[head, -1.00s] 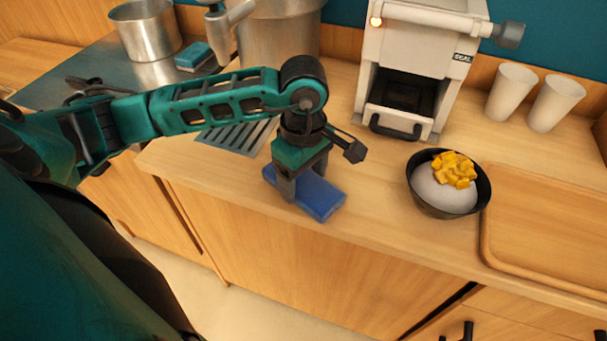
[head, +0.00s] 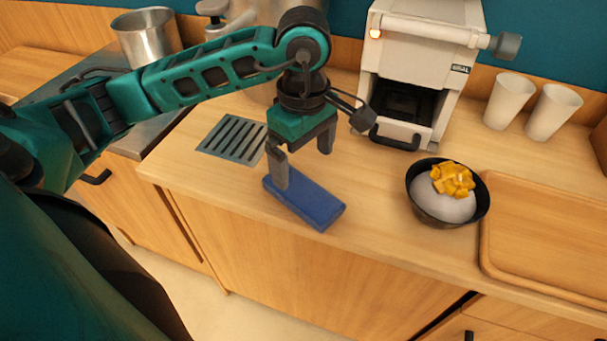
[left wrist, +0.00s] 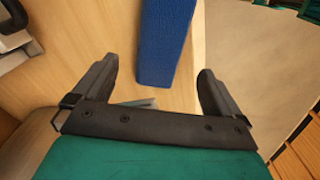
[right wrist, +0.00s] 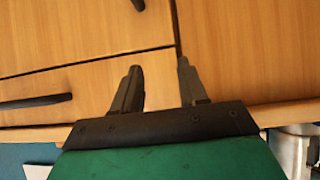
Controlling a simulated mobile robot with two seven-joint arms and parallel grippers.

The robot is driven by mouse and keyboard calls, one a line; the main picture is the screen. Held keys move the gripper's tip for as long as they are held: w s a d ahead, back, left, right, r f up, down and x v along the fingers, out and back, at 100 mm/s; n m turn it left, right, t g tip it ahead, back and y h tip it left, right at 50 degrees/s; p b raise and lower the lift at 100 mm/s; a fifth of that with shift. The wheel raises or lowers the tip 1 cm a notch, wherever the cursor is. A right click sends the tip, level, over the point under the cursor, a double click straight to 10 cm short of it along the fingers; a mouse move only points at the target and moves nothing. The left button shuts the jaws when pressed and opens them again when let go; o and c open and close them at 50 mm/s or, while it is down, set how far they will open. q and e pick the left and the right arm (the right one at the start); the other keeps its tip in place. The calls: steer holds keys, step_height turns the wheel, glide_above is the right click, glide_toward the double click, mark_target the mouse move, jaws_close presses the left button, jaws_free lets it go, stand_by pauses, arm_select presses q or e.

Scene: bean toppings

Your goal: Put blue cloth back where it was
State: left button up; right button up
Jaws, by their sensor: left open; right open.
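The blue cloth (head: 308,203) is a folded block lying flat on the wooden counter near its front edge. It also shows in the left wrist view (left wrist: 164,38), between and beyond the fingers. My left gripper (head: 303,165) is open and stands just above and behind the cloth. One finger overlaps the cloth's left end in the head view; I cannot tell if it touches. My right gripper (right wrist: 160,85) is open and empty in front of wooden cabinet fronts, and is not in the head view.
A metal drain grate (head: 232,138) lies left of the cloth. A black bowl (head: 447,213) with white and yellow food stands to the right, beside a wooden tray (head: 545,220). A white machine (head: 415,60) and two cups (head: 510,98) stand behind. The counter between cloth and bowl is clear.

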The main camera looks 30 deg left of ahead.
arm_select(q)
steer(key=shift+r, duration=2.25)
steer(key=shift+s+f, duration=0.1)
